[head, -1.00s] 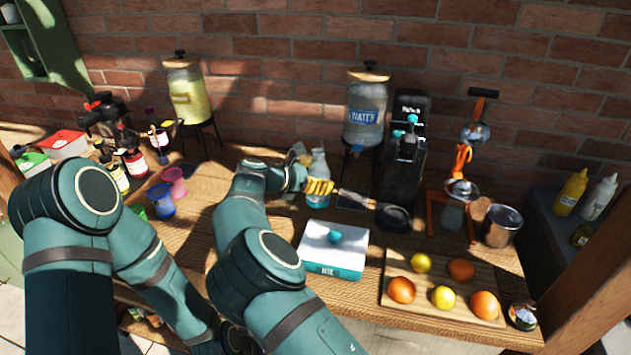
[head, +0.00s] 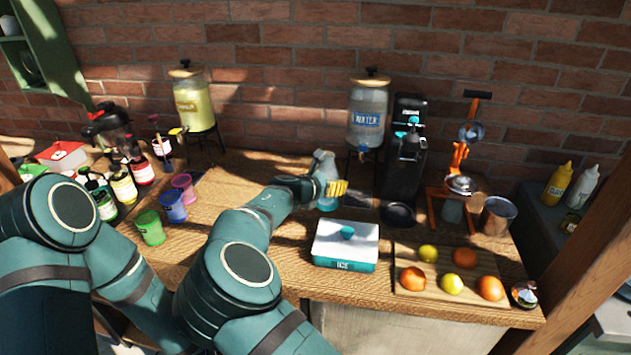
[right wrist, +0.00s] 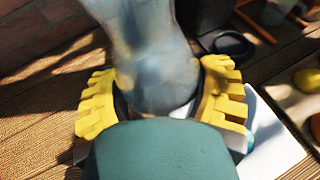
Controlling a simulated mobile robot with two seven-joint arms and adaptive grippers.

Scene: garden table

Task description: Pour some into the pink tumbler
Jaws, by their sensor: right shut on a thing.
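The pink tumbler (head: 184,187) stands upright at the left of the table, behind a blue tumbler (head: 173,208) and a green tumbler (head: 150,228). My right gripper (head: 333,188) is shut on a clear, bluish glass bottle (head: 325,168), well to the right of the tumblers. In the right wrist view the bottle (right wrist: 160,65) sits between the yellow fingers of the gripper (right wrist: 160,100). I cannot tell whether its base touches the table. Its contents are unclear. My left gripper is out of view; only its arm shows at left.
The ice box (head: 346,246) is close in front of the bottle. The water dispenser (head: 368,115) and black machine (head: 406,150) stand behind and right. A fruit board (head: 410,292) lies at right. Several syrup bottles (head: 123,186) stand left of the tumblers. Table between tumblers and bottle is partly clear.

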